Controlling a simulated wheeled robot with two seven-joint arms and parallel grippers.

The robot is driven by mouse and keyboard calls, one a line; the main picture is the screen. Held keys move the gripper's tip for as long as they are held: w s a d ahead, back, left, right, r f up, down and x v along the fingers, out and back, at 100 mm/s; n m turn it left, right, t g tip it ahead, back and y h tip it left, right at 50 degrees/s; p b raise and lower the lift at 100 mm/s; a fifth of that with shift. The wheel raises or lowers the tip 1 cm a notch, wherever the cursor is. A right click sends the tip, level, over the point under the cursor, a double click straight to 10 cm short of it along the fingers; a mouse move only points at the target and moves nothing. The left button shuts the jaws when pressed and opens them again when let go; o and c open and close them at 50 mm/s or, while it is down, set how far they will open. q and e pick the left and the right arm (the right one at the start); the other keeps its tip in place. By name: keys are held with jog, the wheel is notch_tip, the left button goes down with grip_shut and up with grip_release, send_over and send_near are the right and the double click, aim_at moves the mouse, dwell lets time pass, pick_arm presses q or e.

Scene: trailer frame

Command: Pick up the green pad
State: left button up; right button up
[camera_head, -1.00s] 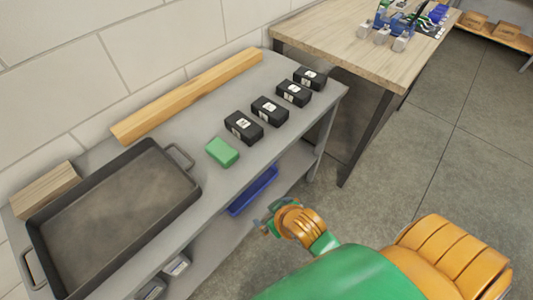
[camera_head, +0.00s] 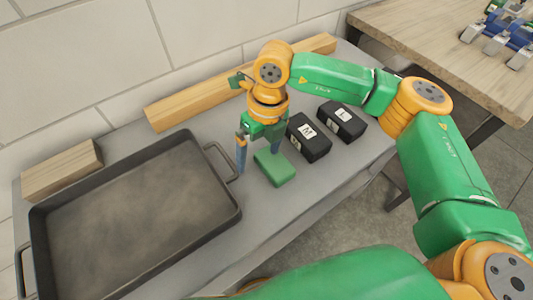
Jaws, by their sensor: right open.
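The green pad (camera_head: 275,169) lies on the grey table (camera_head: 262,216), between the dark tray and a black box. My right gripper (camera_head: 258,155) points down at the pad's back left. Its jaws are open, with one finger left of the pad and the other near the pad's back edge. The fingers look apart from the pad, though I cannot tell exactly how near they are. My left gripper is not in view.
A large dark tray (camera_head: 222,222) with wire handles fills the table's left part. Two black boxes, marked M (camera_head: 309,138) and L (camera_head: 342,122), sit right of the pad. A wooden beam (camera_head: 185,104) and a wood block (camera_head: 62,170) lie along the wall.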

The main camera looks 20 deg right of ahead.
aim_at(275, 161)
jog(key=d, duration=0.1)
jog(key=d+h, duration=0.1)
jog(key=w+d, duration=0.1)
jog(key=shift+d+r+m+t+h, duration=0.1)
jog(key=shift+r+m+t+h, duration=0.15)
jog(key=shift+m+t+h, duration=0.05)
jog(key=shift+s+d+f, duration=0.15)
jog(key=shift+d, duration=0.15)
notch_tip(275, 161, down, 6)
jog(key=shift+f+p, duration=0.15)
jog(key=shift+p, duration=1.05)
jog(key=shift+s, duration=0.1)
jog(key=c, duration=1.3)
jog(key=shift+r, duration=1.5)
jog(key=s+r+b, duration=0.1)
jog(key=s+r, duration=0.1)
jog(key=r, duration=0.1)
jog(key=s+a+r+b, duration=0.1)
jog(key=s+r, duration=0.2)
jog(key=shift+a, duration=0.1)
jog(key=s+a+r+b, duration=0.2)
jog(key=s+r, duration=0.2)
jog(key=s, duration=0.4)
jog(key=shift+s, duration=0.3)
